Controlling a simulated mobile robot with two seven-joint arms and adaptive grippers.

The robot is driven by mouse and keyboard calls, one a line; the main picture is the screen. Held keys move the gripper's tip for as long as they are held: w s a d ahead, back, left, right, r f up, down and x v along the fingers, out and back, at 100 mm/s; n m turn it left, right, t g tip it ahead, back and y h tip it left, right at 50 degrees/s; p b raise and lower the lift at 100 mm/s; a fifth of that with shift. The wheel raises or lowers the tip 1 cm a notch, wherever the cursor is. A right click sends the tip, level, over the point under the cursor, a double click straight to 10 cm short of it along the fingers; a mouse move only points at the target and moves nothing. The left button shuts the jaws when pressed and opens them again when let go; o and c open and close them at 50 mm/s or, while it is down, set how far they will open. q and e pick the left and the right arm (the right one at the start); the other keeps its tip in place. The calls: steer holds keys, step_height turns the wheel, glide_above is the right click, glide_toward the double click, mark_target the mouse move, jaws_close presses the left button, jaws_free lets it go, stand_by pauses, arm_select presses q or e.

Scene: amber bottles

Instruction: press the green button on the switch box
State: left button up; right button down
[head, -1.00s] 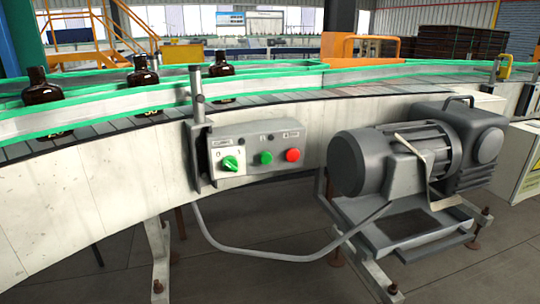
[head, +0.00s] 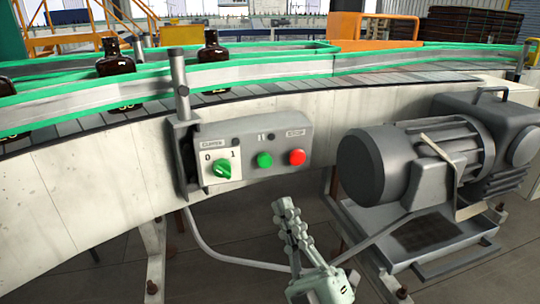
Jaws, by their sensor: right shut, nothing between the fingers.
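The grey switch box (head: 250,148) is fixed to the side of the conveyor. The round green button (head: 264,160) is in its middle, left of a red button (head: 297,157). A green rotary knob (head: 222,169) sits on a white plate marked 0 and 1 at the box's left end. My right gripper (head: 284,207) is shut and empty. It shows below the box, pointing up, with its fingertips lower in the picture than the green button and apart from it. The green button is in full view. My left gripper is out of view.
A grey motor (head: 405,165) on a stand is close on the right. A metal post (head: 179,85) rises at the box's left end. Amber bottles (head: 116,62) stand on the conveyor (head: 80,165) behind green-edged rails. A cable hangs below the box.

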mark_target(265, 161)
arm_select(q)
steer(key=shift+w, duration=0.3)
arm_select(e)
steer(key=shift+s+d+r+t, duration=0.15)
steer(key=shift+r+t, duration=0.05)
steer(key=shift+r, duration=0.25)
steer(key=shift+s+d+r+t, duration=0.1)
steer(key=shift+s+r+t, duration=0.1)
steer(key=shift+r, duration=0.25)
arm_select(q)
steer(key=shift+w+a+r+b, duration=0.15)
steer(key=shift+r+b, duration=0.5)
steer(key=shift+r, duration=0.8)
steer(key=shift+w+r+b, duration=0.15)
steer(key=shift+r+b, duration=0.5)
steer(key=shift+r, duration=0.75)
arm_select(e)
steer(key=w+a, duration=0.2)
steer(key=w, duration=0.6)
steer(key=shift+w+a, duration=0.25)
steer(key=shift+a, duration=0.15)
steer(key=shift+w, duration=0.1)
steer(key=shift+w+a, duration=0.1)
steer(key=shift+w, duration=0.2)
